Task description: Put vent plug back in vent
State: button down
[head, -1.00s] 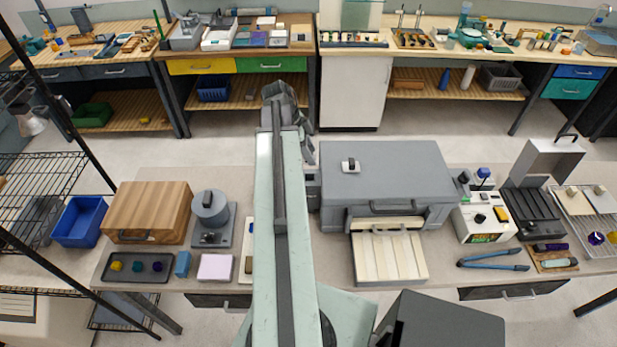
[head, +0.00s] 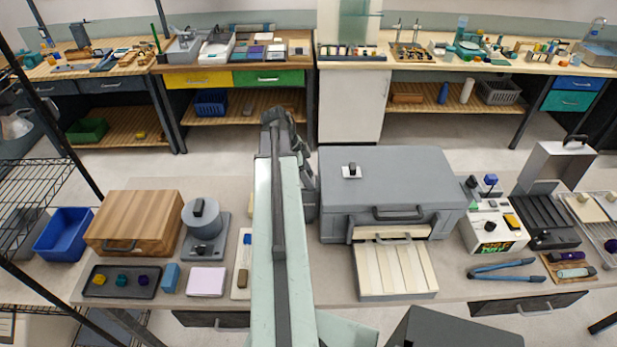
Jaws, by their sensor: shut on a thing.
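A grey box-shaped furnace (head: 400,165) stands on the near bench, right of my arm. On its top, near the left edge, is a small white plate (head: 346,175) with a dark upright piece (head: 352,167) on it. I cannot tell at this size whether that piece is the vent plug or part of the vent. My arm reaches forward over the bench, and its dark end section hangs down close to the furnace's left side. My gripper's fingertips, and anything between them, cannot be made out behind the arm.
Left of my arm are a wooden box (head: 135,222), a grey round device (head: 203,220) and a dark tray (head: 98,290). A pale slatted shelf (head: 395,272) sits before the furnace. A control box (head: 492,228) and blue tongs (head: 505,268) are to the right.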

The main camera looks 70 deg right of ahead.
jog(key=c, duration=0.7)
grip_release()
jog(key=shift+f, duration=0.15)
jog(key=shift+r+p, duration=0.3)
jog(key=p+v, duration=1.1)
jog(key=v, duration=0.1)
jog(key=shift+f, duration=0.1)
